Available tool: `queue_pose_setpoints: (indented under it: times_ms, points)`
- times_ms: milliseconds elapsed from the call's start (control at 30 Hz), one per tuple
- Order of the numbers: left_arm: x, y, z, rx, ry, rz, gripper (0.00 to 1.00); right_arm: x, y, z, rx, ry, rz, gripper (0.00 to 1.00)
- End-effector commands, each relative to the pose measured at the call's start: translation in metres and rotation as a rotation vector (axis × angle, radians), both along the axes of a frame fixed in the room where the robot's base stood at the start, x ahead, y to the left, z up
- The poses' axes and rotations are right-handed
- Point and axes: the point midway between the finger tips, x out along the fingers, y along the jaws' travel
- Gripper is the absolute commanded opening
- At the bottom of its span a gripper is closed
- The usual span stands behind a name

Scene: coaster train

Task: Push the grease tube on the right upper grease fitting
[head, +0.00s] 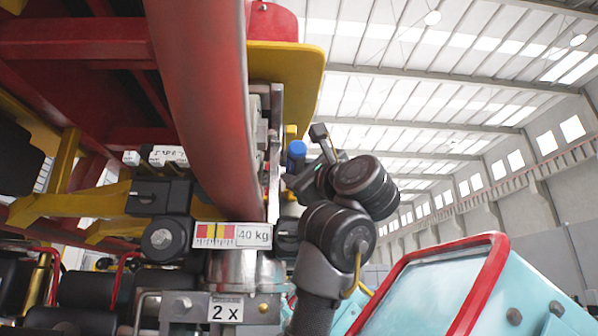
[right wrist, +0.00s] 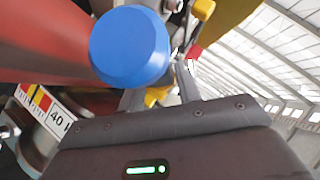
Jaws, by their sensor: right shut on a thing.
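My right gripper (head: 289,172) is raised beside the metal wheel bracket (head: 276,150), to the right of the thick red rail (head: 205,100). It is shut on the grease tube, whose round blue end (head: 297,149) stands up above the fingers. In the right wrist view the blue end (right wrist: 130,46) is large and covers much of the fingers (right wrist: 160,92). The tube's far end is hidden, so I cannot tell whether it touches a fitting. I cannot make out the right upper grease fitting in either view. My left gripper is not in view.
A "40 kg" label (head: 233,235) and a "2 x" plate (head: 226,309) sit below the rail. A yellow plate (head: 300,85) hangs above the gripper. A light blue car body with a red frame (head: 485,290) stands at lower right. Open air lies to the right.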

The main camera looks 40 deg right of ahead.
Motion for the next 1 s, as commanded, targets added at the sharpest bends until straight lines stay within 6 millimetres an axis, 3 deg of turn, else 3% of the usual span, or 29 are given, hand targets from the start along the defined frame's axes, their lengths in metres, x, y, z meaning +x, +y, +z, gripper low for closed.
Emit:
queue_pose_setpoints:
  times_ms: [1000]
  points:
    - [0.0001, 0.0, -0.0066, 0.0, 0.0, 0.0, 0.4, -0.0031, 0.0006, 0.0003, 0.001, -0.003, -0.002, 0.0]
